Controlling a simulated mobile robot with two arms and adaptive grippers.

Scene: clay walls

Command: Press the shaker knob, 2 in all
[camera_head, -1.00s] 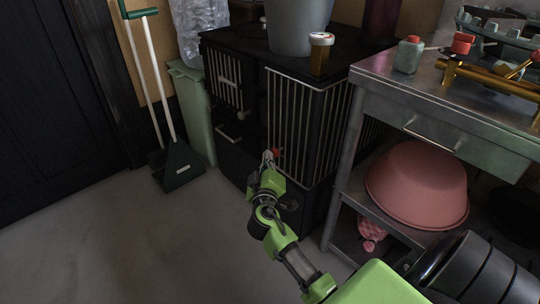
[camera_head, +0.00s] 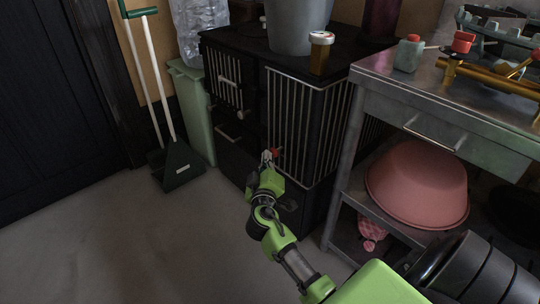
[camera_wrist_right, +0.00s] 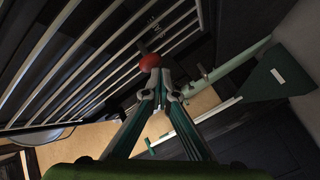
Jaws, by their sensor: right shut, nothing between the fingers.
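The black stove (camera_head: 235,160) stands against the back wall, with a small red knob (camera_head: 276,152) low on its front. This red knob also shows in the right wrist view (camera_wrist_right: 149,61), just beyond my fingertips. My right gripper (camera_head: 267,156) is shut and empty, with its tips at the red knob; in the wrist view the fingers (camera_wrist_right: 151,76) come together right in front of it. They look very close to it or touching; I cannot tell which. My left gripper is not in view.
A metal workbench (camera_head: 350,150) with a pink bowl (camera_head: 416,184) on its lower shelf stands close to the right of my arm. A grey pot (camera_head: 298,28) and a jar (camera_head: 320,55) stand on the stove. A dustpan (camera_head: 180,165) stands left. The floor at front left is clear.

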